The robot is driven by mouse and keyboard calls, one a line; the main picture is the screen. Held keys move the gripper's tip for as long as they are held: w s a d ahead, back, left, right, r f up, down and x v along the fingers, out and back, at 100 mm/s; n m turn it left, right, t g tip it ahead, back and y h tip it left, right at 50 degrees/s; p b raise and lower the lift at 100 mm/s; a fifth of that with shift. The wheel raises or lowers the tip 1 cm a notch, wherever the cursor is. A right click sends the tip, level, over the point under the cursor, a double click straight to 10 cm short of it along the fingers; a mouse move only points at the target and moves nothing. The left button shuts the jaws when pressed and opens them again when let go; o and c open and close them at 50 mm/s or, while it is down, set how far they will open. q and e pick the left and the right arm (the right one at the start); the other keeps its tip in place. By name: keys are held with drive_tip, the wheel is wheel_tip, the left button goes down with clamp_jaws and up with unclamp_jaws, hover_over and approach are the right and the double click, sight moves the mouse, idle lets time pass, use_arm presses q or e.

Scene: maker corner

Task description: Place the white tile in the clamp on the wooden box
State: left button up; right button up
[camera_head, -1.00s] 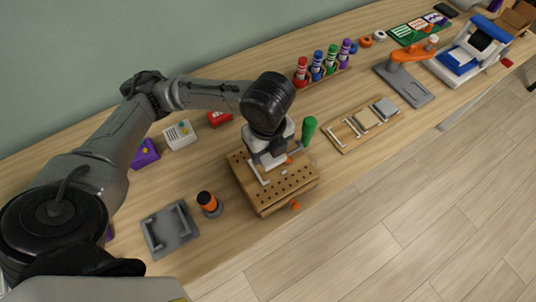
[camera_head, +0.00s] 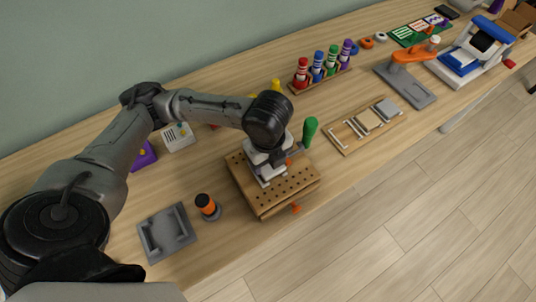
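The wooden box (camera_head: 301,186) has rows of holes in its top and stands at the middle of the table. The clamp is on its top, mostly hidden by my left gripper; an orange knob (camera_head: 296,208) shows at the box's front. My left gripper (camera_head: 272,172) points down, low over the box top. A pale flat piece shows under it; I cannot tell whether this is the white tile or part of the clamp. The fingertips are too small and covered to tell open from shut. My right gripper is not in view.
A wooden rack (camera_head: 374,131) to the right holds a tan tile (camera_head: 367,119) and a grey tile (camera_head: 387,108). A green cylinder (camera_head: 310,130) stands close behind the box. A grey tray (camera_head: 166,232) and an orange-black bottle (camera_head: 207,205) are left of it.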

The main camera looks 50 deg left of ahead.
use_arm(q)
drive_tip(key=shift+a+f, duration=0.1)
drive_tip(key=shift+f, duration=0.1)
drive_tip(key=o, duration=0.7)
drive_tip(key=shift+f, duration=0.1)
drive_tip(key=shift+o, duration=1.4)
drive_tip(key=shift+s+a+f, duration=0.1)
drive_tip(key=shift+s+f, duration=0.05)
drive_tip(key=shift+s, duration=0.05)
drive_tip(key=shift+w+r+b, duration=0.1)
drive_tip(key=shift+r+b, duration=0.3)
drive_tip(key=shift+r, duration=0.05)
wheel_tip(320, 180, up, 13)
drive_tip(key=p, duration=0.5)
drive_tip(key=shift+w, duration=0.15)
